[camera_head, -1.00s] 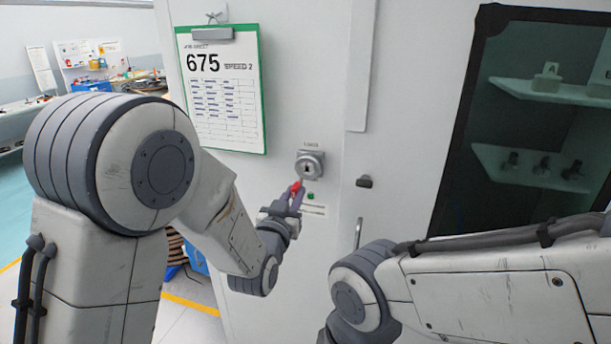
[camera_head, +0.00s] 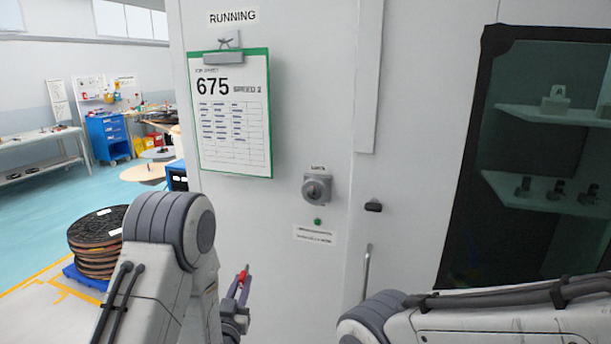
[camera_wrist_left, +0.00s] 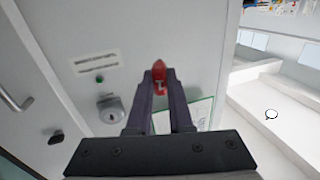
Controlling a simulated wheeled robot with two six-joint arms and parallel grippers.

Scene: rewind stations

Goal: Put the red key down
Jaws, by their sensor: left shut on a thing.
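The red key (camera_wrist_left: 159,72) is between the fingertips of my left gripper (camera_wrist_left: 159,80) in the left wrist view. My left gripper is shut on it. In the head view the left gripper (camera_head: 243,285) points up in front of the white cabinet, with the red key (camera_head: 242,276) at its tips, below and left of the lock. The lock (camera_head: 317,188) is a round metal keyhole on the cabinet front; the gripper and key are apart from it. My right arm comes in at lower right, but its gripper is out of view.
A clipboard (camera_head: 233,120) with a green edge hangs on the cabinet (camera_head: 300,60). A handle (camera_head: 366,275) and a dark knob (camera_head: 373,206) are right of the lock. A stack of reels (camera_head: 97,243) stands on the floor at left. A blue tool cart (camera_head: 107,139) is farther back.

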